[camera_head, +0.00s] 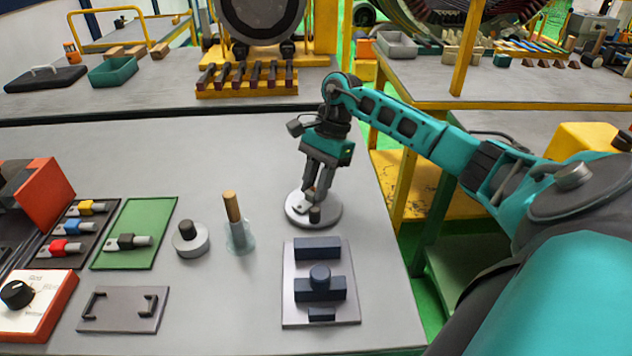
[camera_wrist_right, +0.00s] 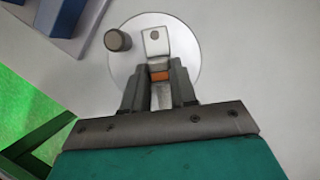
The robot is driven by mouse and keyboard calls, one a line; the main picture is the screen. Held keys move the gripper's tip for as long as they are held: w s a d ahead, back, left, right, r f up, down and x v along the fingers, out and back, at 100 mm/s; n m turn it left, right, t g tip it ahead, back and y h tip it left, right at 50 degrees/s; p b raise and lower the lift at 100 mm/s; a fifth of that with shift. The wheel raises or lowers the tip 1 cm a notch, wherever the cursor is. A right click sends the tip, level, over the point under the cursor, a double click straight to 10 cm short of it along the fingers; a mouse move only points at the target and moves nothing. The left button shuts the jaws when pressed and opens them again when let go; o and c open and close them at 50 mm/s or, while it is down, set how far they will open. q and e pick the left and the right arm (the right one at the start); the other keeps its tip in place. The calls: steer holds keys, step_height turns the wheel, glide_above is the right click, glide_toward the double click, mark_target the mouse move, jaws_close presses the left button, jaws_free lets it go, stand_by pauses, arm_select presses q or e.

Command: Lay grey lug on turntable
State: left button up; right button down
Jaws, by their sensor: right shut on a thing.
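The turntable is a pale round disc (camera_head: 331,214) with a dark knob (camera_head: 315,215); the disc also shows in the wrist view (camera_wrist_right: 135,68). My right gripper (camera_head: 312,194) points down over it, shut on a lug (camera_wrist_right: 155,42). This lug has a grey metal tongue with a hole, and an orange band shows between the fingers. The tongue lies over the disc, beside the knob; I cannot tell if it touches. Another lug (camera_head: 127,241), with a dark collar and grey metal ends, lies on the green mat (camera_head: 153,210). My left gripper is out of view.
A plate with dark blue blocks (camera_head: 290,310) lies in front of the turntable. A round knobbed piece (camera_head: 190,242) and a wooden-handled tool (camera_head: 234,215) stand left of it. A tray (camera_head: 75,264) holds yellow, blue and red lugs. The table behind the turntable is clear.

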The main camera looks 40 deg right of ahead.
steer(key=c, duration=0.8)
jaws_free()
steer(key=v, duration=1.3)
steer(key=shift+a+f, duration=0.15)
